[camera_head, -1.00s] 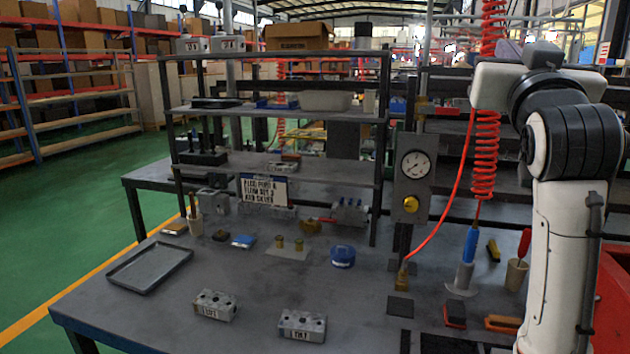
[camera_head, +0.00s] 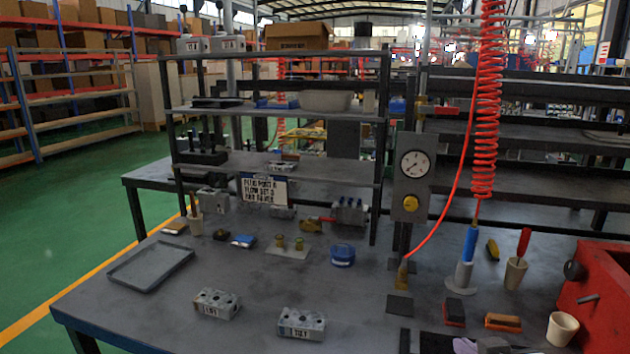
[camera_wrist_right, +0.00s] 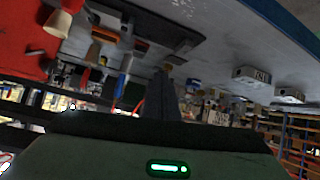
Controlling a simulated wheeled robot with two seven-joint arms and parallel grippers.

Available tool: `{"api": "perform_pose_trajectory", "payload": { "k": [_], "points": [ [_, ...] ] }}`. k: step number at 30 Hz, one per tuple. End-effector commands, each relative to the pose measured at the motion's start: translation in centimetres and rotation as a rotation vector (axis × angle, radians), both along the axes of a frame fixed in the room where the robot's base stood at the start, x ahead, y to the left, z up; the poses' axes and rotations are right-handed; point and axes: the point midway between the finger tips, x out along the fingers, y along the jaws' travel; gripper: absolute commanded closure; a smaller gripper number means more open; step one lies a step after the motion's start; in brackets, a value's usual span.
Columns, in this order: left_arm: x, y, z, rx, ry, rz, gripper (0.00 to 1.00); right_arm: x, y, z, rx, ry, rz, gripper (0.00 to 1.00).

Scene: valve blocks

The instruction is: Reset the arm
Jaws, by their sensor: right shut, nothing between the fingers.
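My right gripper (camera_wrist_right: 168,92) shows in the right wrist view, its dark fingers together with nothing between them. That view is tilted and nearly upside down, and the fingers point across the workbench. In the head view the right arm no longer covers the right side; a pale and dark part at the bottom edge may belong to it, but I cannot tell. My left gripper is in neither view. Two grey valve blocks, the left one (camera_head: 216,303) and the right one (camera_head: 301,323), sit apart on the workbench (camera_head: 250,335) near its front edge.
An empty grey tray (camera_head: 150,267) lies at the left. A gauge panel (camera_head: 412,178) stands behind, with a red coiled hose (camera_head: 487,110) hanging beside it. A red box (camera_head: 605,295) and a beige cup (camera_head: 562,328) are at the right. The bench's middle front is mostly clear.

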Motion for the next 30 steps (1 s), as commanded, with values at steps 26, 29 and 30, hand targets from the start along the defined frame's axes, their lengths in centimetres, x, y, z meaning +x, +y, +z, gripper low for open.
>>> {"api": "perform_pose_trajectory", "payload": {
  "k": [26, 29, 30],
  "points": [
    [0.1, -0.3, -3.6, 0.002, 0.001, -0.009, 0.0, -22.4, 5.9, -27.1, 0.109, 0.479, 0.224, 1.0],
    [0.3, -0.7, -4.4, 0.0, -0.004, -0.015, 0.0, -21.7, 7.1, -30.3, 0.134, 0.4, 0.244, 1.0],
    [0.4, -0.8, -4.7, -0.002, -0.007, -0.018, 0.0, -21.6, 7.5, -31.5, 0.143, 0.368, 0.25, 1.0]
  ]
}}
